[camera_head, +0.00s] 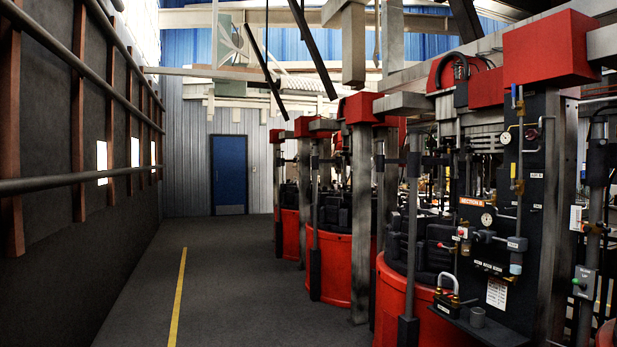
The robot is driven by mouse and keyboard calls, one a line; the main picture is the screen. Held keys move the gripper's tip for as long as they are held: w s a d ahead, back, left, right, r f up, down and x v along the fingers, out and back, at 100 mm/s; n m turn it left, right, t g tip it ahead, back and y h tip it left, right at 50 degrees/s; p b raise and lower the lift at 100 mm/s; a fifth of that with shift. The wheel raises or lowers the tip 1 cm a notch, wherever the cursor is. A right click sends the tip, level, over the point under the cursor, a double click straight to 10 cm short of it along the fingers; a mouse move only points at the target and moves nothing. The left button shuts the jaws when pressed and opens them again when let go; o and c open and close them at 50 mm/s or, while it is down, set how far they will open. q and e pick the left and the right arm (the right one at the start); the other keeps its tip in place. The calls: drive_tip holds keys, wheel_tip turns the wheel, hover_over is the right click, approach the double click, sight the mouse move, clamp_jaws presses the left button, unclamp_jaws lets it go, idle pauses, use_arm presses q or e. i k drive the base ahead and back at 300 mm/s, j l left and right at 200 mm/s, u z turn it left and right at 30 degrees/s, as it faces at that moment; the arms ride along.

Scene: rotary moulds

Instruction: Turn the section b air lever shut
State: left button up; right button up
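A black control panel (535,235) stands at the right, on the front of the nearest red mould station. It bears a small orange section sign (472,202), whose letter is too small to read surely. A round gauge (487,219) sits below the sign, beside a valve block with a red knob (462,232). A thin vertical pipe higher up carries a small yellow fitting or handle (519,187). I cannot tell which part is the air lever or how it is set. Neither of my grippers is in view.
Several red round mould stations (338,262) line the right side. A shelf with a padlock-like piece (447,290) and a grey cup (477,317) juts from the panel. The dark floor (235,290) with a yellow line (178,295) is clear towards a blue door (229,172).

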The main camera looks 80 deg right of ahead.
sight(513, 167)
drive_tip(key=l+z, duration=0.1)
drive_tip(key=z, duration=0.35)
drive_tip(key=l+z, duration=0.1)
drive_tip(key=z, duration=0.4)
drive_tip(key=l+z, duration=0.1)
drive_tip(key=z, duration=0.85)
drive_tip(key=i+l+z, duration=0.1)
drive_tip(key=z, duration=0.35)
drive_tip(key=i+l+z, duration=0.2)
drive_tip(key=z, duration=0.2)
drive_tip(key=i+l+z, duration=0.1)
drive_tip(key=z, duration=0.25)
drive_tip(key=i+z, duration=0.55)
drive_tip(key=z, duration=0.25)
drive_tip(key=i+j+z, duration=0.1)
drive_tip(key=i, duration=0.4)
drive_tip(key=i+j+z, duration=0.1)
drive_tip(key=i+j, duration=0.3)
drive_tip(key=i, duration=0.05)
